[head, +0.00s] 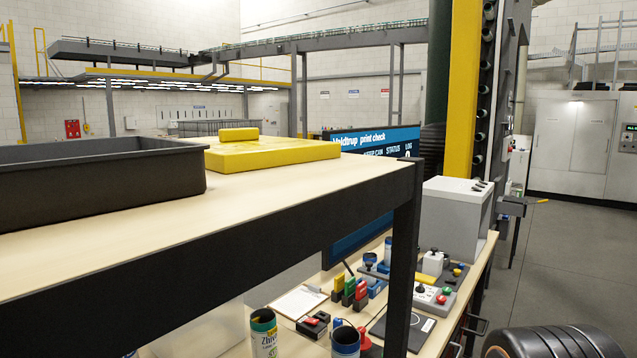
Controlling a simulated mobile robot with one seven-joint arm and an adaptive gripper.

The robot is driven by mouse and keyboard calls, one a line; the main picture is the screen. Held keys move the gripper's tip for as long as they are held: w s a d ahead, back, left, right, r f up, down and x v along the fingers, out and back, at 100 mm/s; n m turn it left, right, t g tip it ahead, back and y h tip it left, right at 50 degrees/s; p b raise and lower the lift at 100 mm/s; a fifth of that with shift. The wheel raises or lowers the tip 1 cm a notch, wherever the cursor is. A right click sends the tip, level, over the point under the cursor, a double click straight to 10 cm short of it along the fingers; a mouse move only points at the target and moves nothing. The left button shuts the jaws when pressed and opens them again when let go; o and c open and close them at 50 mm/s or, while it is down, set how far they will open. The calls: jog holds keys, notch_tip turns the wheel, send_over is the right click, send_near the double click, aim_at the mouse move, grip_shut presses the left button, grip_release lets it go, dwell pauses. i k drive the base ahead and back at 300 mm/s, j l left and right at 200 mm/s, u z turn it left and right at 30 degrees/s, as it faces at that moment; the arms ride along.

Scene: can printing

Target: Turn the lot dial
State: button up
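I cannot pick out the lot dial with certainty; the devices on the lower bench are small in the head view. A grey control box (434,300) there carries a dark knob and red and green buttons. Behind it stands another small dark device (457,272) with coloured parts. A red and black device (313,324) sits further left. The shelf post hides part of the bench. My gripper is not in view.
A high shelf (240,240) crosses in front of the bench, bearing a dark tray (100,178) and a yellow block (272,154). Cans (264,335) stand on the lower bench, along with a clipboard (299,301). A grey cabinet (452,222) stands at its far end. Open floor (570,250) lies right.

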aim_at(419, 289)
jog(key=l+u, duration=0.25)
jog(key=i+l+u, duration=0.1)
jog(key=l+u, duration=0.2)
jog(key=l, duration=0.15)
jog(key=l+u, duration=0.2)
jog(key=l, duration=1.8)
jog(key=i+l, duration=0.35)
jog(key=i, duration=0.3)
